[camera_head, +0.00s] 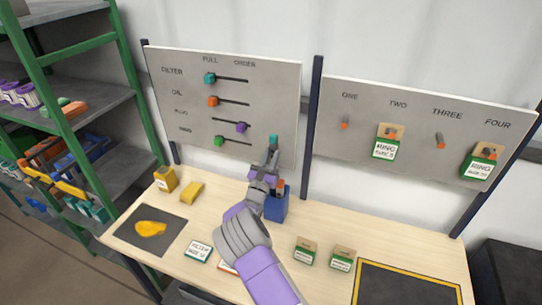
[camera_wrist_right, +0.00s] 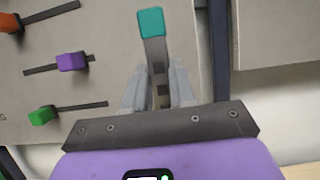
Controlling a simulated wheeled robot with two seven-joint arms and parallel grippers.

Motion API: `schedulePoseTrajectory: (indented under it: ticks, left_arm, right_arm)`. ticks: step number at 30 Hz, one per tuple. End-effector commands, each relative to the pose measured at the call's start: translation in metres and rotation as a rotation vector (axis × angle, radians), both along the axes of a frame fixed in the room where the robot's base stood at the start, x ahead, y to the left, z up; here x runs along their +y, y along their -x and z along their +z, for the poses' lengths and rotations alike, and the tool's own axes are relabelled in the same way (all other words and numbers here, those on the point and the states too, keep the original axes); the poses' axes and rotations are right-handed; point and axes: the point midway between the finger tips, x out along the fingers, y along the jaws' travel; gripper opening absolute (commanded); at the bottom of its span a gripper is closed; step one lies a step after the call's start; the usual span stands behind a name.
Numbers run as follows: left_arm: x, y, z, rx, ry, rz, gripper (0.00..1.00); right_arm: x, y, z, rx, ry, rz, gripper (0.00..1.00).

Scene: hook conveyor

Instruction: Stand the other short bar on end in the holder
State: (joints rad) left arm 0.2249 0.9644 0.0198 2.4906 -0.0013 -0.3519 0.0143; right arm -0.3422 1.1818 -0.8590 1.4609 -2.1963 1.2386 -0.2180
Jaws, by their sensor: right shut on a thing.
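My right gripper (camera_head: 272,160) is shut on a short grey bar with a teal end (camera_head: 273,139). In the right wrist view the bar (camera_wrist_right: 155,55) sticks out between the two fingers (camera_wrist_right: 160,88), teal end outward; the fingers hide its lower part. In the head view the bar is in front of the left wall board. The blue holder (camera_head: 276,208) stands on the table below, partly behind my right wrist. An orange-tipped piece (camera_head: 281,184) shows at its top, partly hidden. My left gripper is not in view.
The left board (camera_head: 175,85) carries several coloured sliders; the right board (camera_head: 417,100) has hooks with tags. A yellow box (camera_head: 165,179), a yellow piece (camera_head: 191,192) and a dark mat (camera_head: 137,222) lie left. Small cards and a yellow-edged black mat (camera_head: 400,285) lie right.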

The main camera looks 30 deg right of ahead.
Motion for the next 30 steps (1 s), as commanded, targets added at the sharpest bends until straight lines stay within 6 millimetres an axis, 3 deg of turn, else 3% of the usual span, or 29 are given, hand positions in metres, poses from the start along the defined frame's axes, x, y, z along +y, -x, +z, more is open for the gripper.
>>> schedulePoseTrajectory:
  ticks: [30]
  left_arm:
    - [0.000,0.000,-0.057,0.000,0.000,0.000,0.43]
  right_arm:
    - [0.000,0.000,-0.080,-0.001,0.002,0.000,0.00]
